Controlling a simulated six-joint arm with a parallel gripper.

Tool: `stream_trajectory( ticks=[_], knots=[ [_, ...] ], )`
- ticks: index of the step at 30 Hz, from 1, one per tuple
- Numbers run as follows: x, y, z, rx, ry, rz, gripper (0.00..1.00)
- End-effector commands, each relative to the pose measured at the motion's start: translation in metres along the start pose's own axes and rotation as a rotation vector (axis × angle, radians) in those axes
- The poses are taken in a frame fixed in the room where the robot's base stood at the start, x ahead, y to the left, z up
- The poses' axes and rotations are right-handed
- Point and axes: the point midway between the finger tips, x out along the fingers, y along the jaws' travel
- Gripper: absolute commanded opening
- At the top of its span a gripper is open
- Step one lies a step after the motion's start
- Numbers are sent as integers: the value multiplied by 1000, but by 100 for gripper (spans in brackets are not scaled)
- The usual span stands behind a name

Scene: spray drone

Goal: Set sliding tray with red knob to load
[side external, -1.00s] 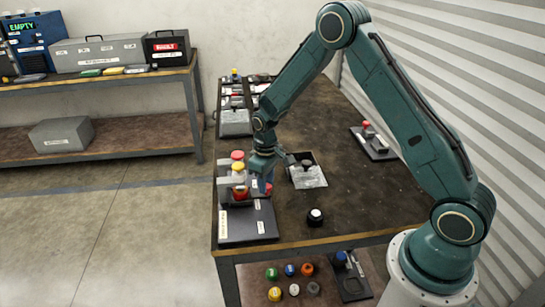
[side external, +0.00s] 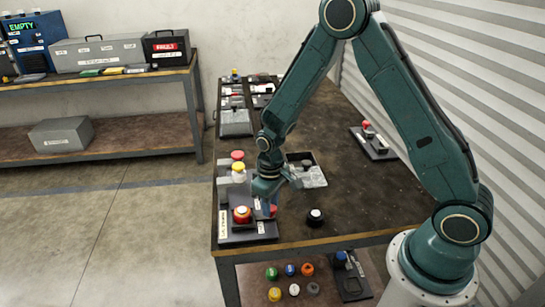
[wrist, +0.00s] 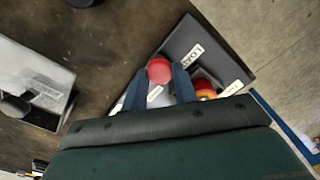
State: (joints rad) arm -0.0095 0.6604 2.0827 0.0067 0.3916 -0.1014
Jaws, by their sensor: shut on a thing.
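The red knob (side external: 272,211) of the sliding tray shows at the right side of the dark fixture in the side view, partly hidden by my gripper (side external: 268,200). In the wrist view, the red knob (wrist: 159,71) sits between the two blue fingers of my gripper (wrist: 160,80), which are shut on it. A red-orange round part with a pale top (side external: 242,214) rides on the tray. The fixture's dark base plate (side external: 248,237) lies at the table's front left. In the wrist view, the LOAD label (wrist: 192,56) is on the dark plate just beyond the knob.
A black knob with a white top (side external: 315,217) is to the right. An open grey box (side external: 305,170) is behind my gripper. The table middle is clear.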

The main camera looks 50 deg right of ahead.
Motion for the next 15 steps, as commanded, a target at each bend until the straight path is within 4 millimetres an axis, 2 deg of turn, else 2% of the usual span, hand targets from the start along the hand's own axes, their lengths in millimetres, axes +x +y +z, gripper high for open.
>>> stream_trajectory(
  ticks=[1, 2, 4, 5, 15],
  knots=[
    [0, -6, 3, -9, -11, -13, 0],
    [0, -6, 4, -9, -11, -13, 34],
    [0, -6, 4, -9, -11, -12, 48],
    [0, -5, 3, -8, -10, -12, 50],
    [-1, -3, 2, -5, -7, -8, 50]
  ],
)
